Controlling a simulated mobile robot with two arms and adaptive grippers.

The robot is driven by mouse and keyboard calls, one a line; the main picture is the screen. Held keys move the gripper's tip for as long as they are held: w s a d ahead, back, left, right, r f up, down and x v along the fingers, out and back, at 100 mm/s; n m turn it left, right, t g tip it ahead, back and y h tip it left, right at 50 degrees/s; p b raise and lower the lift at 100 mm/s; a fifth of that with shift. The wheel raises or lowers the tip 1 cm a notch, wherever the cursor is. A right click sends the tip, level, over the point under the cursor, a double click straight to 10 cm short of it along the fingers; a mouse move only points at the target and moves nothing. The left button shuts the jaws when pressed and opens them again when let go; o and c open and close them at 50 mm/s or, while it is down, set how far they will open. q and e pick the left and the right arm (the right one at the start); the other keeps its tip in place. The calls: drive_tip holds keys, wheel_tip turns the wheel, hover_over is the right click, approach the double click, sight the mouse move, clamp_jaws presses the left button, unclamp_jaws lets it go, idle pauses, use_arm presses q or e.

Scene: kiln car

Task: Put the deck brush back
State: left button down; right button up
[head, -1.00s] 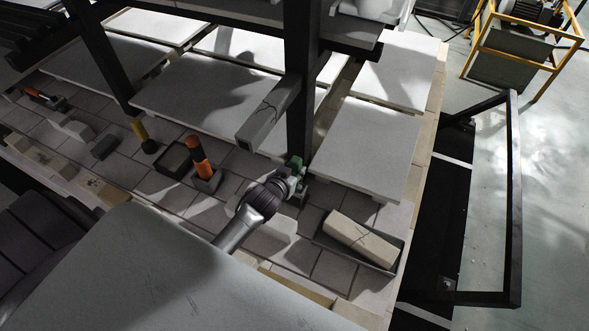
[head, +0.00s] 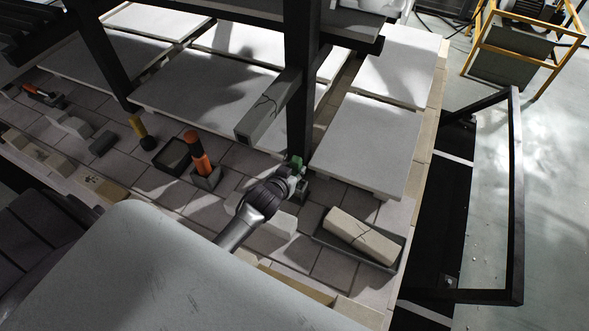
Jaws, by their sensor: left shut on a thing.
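My left gripper (head: 293,172) is low over the brick deck by the foot of the dark post, near the middle of the head view. I cannot tell whether this is the deck brush. A grey block shape (head: 301,190) shows just below the fingers; I cannot tell if they touch. My right gripper is not in view.
The dark post (head: 300,100) and a cracked grey beam (head: 268,105) stand close to my left gripper. A dark tray (head: 388,264) with a cracked pale brick (head: 362,236) lies to the right. An empty dark box (head: 172,157) sits left. Pale slabs (head: 367,147) lie behind.

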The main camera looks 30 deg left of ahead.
use_arm(q)
drive_tip(key=c, duration=0.8)
unclamp_jaws()
drive_tip(key=shift+o, duration=0.2)
drive_tip(key=shift+f, duration=0.1)
drive_tip(key=shift+p+v, duration=1.5)
drive_tip(key=shift+v, duration=0.2)
drive_tip(key=shift+p+v, duration=1.9)
drive_tip(key=shift+v, duration=0.4)
